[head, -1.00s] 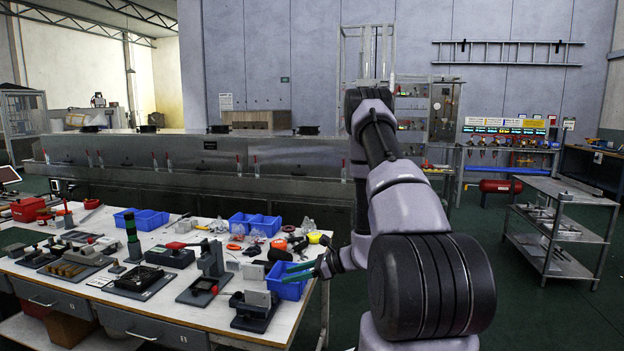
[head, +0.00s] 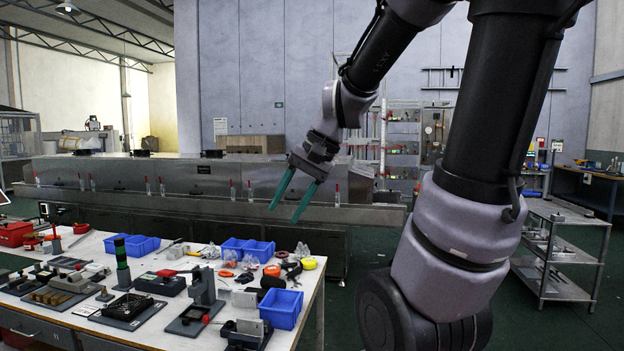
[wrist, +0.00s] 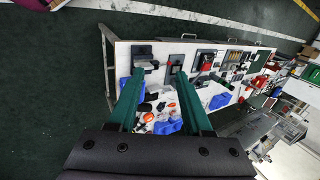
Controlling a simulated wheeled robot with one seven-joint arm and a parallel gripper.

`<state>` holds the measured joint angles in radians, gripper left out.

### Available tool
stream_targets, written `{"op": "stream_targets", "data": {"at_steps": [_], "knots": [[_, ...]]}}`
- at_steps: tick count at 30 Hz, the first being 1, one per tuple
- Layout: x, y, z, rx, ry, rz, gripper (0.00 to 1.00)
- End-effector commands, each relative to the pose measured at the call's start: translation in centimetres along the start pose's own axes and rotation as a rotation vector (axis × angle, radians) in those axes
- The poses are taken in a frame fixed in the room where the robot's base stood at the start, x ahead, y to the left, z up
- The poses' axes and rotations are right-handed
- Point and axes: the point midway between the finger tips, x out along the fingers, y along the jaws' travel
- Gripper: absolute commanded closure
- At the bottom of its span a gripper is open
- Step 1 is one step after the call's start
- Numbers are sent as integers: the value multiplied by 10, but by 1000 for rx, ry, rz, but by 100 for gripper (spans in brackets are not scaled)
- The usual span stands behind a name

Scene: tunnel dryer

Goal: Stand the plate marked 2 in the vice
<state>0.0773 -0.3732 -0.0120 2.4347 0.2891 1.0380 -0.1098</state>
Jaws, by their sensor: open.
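My gripper (head: 283,214) is open and empty, raised high above the back right of the workbench, its two green fingers pointing down and left. In the wrist view my gripper (wrist: 160,76) looks down on the bench from well above. A dark vice-like fixture (head: 247,340) stands at the bench's front right corner, with a light grey plate (head: 250,327) at it; I cannot tell whether the plate is clamped. It also shows in the wrist view (wrist: 142,52). Another pale flat piece (head: 243,299) lies behind it. No number 2 is legible on any plate.
A blue bin (head: 281,309) stands at the bench's right edge, near the fixture. A blue double bin (head: 246,250) is at the back. A small press (head: 203,290), a green stack light (head: 122,265) and loose tools crowd the white bench top (head: 150,338).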

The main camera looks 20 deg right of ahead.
Motion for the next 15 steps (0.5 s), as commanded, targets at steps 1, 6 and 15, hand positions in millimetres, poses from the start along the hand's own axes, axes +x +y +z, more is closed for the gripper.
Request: {"op": "stream_targets", "data": {"at_steps": [1, 6, 15], "knots": [[-16, 1, 7, -65, 65, 7, 50], [-55, 11, 20, -225, 251, 40, 50], [-80, 18, 26, -317, 376, 59, 50]]}}
